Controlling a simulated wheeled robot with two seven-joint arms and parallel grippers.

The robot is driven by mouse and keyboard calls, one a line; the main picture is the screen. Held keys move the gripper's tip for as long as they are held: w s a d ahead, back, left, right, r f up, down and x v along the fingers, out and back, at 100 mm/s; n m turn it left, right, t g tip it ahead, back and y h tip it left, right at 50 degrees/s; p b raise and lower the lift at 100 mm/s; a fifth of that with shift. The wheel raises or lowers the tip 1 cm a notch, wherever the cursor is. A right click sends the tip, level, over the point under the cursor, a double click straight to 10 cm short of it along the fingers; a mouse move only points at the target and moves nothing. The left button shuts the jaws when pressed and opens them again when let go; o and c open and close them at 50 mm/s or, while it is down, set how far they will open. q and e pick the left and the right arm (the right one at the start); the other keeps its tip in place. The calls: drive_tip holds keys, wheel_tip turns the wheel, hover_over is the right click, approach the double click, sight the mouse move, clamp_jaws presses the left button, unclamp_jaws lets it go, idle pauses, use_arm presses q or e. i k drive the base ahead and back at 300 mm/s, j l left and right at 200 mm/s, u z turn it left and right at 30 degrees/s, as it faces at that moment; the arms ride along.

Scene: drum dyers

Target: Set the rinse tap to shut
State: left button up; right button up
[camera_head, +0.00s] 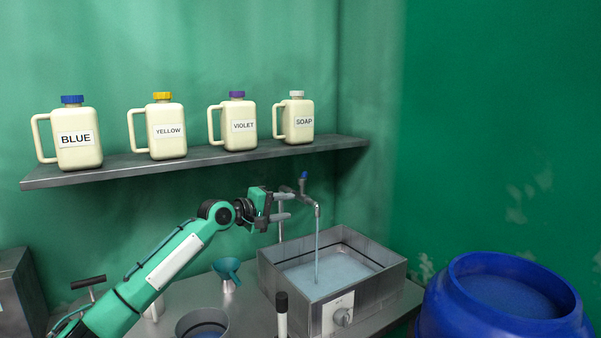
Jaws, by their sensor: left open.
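The rinse tap (317,208) stands over the left side of the steel basin. I cannot tell whether a finger touches the tap. My right gripper is not in view.
A teal funnel (227,270), a metal pot (178,327) and a blue drum (440,310) stand nearby. A shelf (60,180) with several labelled jugs hangs above my arm.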

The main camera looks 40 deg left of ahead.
sight(302, 180)
drive_tip(key=i+j, duration=0.75)
drive_tip(key=j, duration=0.1)
